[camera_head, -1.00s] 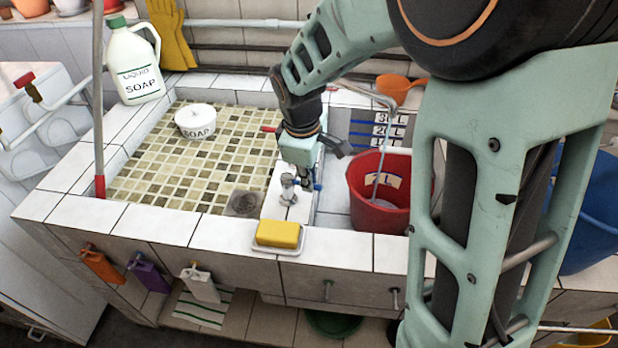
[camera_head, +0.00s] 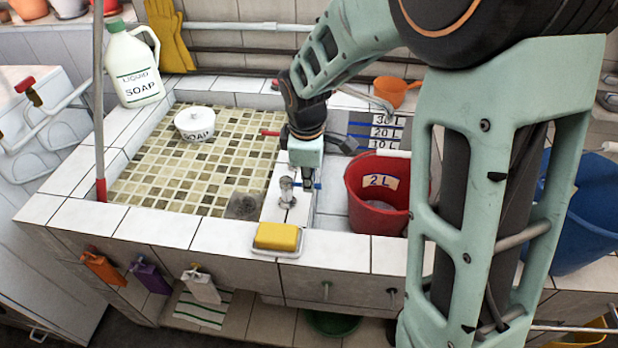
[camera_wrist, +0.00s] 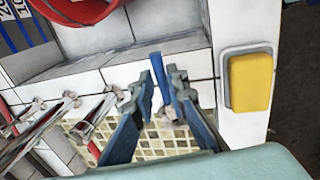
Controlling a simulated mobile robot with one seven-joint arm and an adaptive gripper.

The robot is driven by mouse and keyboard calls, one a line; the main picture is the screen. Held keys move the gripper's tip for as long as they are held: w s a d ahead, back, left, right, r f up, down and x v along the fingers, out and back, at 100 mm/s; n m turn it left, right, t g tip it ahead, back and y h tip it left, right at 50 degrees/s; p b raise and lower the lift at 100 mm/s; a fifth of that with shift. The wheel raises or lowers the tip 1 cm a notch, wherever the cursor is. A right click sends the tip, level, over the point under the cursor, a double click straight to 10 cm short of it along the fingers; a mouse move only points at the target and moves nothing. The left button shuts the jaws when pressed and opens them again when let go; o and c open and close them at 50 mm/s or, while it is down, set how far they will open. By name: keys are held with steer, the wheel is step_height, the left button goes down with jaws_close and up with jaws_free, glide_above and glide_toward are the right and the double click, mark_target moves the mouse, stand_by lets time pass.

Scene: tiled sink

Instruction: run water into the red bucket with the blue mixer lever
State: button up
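The red bucket (camera_head: 362,215) stands upright in the right-hand basin under the curved metal spout (camera_head: 372,99). A "2L" label shows inside its wall, and no water stream is visible between spout and bucket. The bucket's edge shows in the wrist view (camera_wrist: 82,12). The blue mixer lever (camera_head: 313,186) is low beside my gripper (camera_head: 305,182) at the divider.
A yellow soap bar (camera_head: 277,236) lies on a dish at the front ledge. A metal tap fitting (camera_head: 287,191) stands on the divider. A white soap pot (camera_head: 195,121) is in the tiled basin. An orange scoop (camera_head: 397,90) and a blue bucket (camera_head: 585,215) are at right.

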steer(key=shift+o, duration=1.2)
step_height(320, 180, up, 12)
steer(key=s, duration=0.2)
steer(key=shift+s+a, duration=0.15)
steer(key=shift+a, duration=0.05)
steer(key=shift+f, duration=0.1)
